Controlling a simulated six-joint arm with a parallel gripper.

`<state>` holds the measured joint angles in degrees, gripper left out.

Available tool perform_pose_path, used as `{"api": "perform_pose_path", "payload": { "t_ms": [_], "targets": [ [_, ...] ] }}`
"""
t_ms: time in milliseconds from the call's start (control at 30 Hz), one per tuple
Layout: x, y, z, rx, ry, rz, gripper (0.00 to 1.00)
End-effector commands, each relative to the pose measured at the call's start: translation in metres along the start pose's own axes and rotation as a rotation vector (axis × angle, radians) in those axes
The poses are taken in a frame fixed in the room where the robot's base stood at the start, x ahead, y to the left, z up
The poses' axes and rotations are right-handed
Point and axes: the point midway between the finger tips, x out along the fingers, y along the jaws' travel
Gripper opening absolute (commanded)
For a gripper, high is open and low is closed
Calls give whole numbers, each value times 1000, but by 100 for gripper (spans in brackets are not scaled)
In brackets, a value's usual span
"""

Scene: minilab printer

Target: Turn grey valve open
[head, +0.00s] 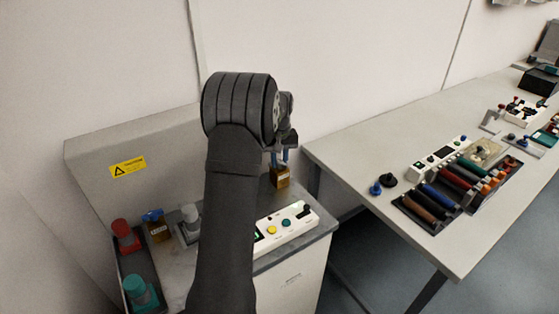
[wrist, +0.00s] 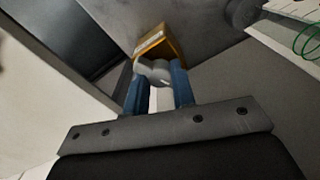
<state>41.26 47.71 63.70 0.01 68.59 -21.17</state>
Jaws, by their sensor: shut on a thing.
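The grey valve (wrist: 152,70) is a rounded grey handle on an orange-brown block (wrist: 160,43) with a pale label, seen in the wrist view. In the head view the block (head: 280,178) stands at the back right of the grey machine's top; the grey handle cannot be made out there. My gripper (wrist: 158,76) has blue fingers, one on each side of the grey handle, and is shut on it. In the head view my gripper (head: 280,156) is just above the block, partly hidden by my arm.
A blue valve (head: 153,216) on a similar block, a whitish knob (head: 190,216), a red knob (head: 122,230) and a teal knob (head: 139,290) are at the left. A white button panel (head: 288,228) lies in front. A table (head: 350,150) with tools is at right.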

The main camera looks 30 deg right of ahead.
Motion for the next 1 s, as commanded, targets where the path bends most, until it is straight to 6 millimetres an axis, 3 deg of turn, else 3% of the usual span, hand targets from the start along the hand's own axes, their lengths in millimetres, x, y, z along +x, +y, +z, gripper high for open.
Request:
{"api": "perform_pose_path", "payload": {
  "t_ms": [500, 1000],
  "targets": [
    [-1, 0, 0, 365, 0, 0, 0],
    [-1, 0, 0, 451, 1, 0, 0]
  ]
}}
